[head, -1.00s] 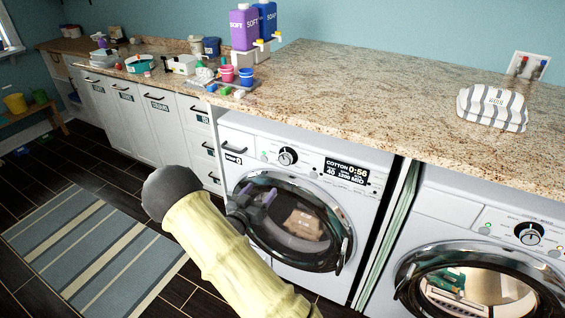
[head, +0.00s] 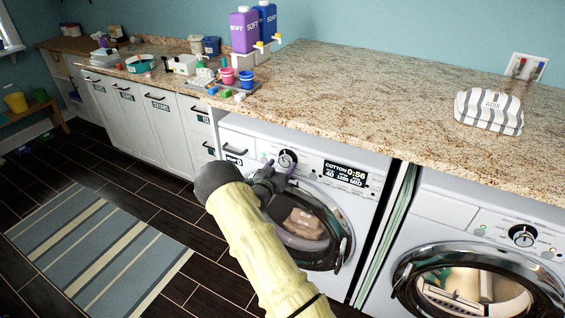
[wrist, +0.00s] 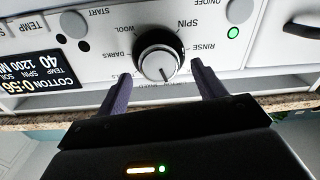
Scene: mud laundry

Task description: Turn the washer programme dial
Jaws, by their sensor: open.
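The washer programme dial (head: 287,159) is a round knob with a dark base on the left washer's front panel. In the wrist view the dial (wrist: 159,58) has a silver rim and a white face, ringed by labels such as SPIN, RINSE, WOOL and DARKS. My gripper (head: 277,170) is just below and in front of it in the head view. In the wrist view my gripper (wrist: 160,80) is open, with one purple-grey finger on each side of the dial's lower part. I see gaps between the fingers and the knob. The washer display (head: 345,174) reads COTTON 0:56.
The granite counter (head: 400,95) overhangs the panel above the dial. The left washer's round door (head: 335,262) is shut below. A second machine with its own dial (head: 522,235) stands at right. A striped rug (head: 90,250) lies on the floor at left.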

